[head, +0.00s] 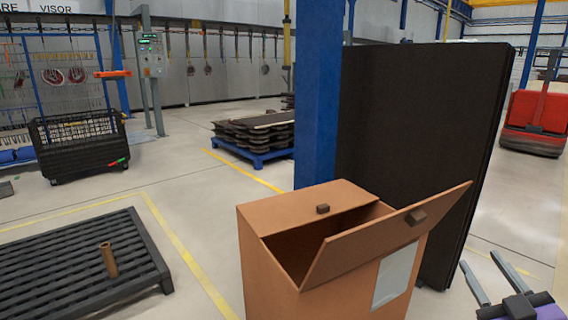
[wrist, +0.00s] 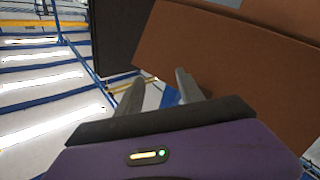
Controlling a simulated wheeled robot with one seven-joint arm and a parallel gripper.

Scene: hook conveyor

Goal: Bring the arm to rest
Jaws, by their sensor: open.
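My gripper (head: 488,284) is at the lower right of the head view, to the right of an orange-brown box. Its two grey fingers are apart with nothing between them. In the wrist view my gripper (wrist: 158,92) also shows open and empty, with the purple wrist body below it. A brown panel, which looks like part of the box (wrist: 225,50), fills the upper right of that view behind the fingers. I cannot tell how far it is from the fingertips.
The box (head: 265,262) has a tilted open flap (head: 385,237). A dark panel (head: 420,130) and blue post (head: 318,90) stand behind it. A black slatted pallet (head: 75,265) with a brown cylinder (head: 109,260) lies left. A red machine (head: 537,115) stands far right.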

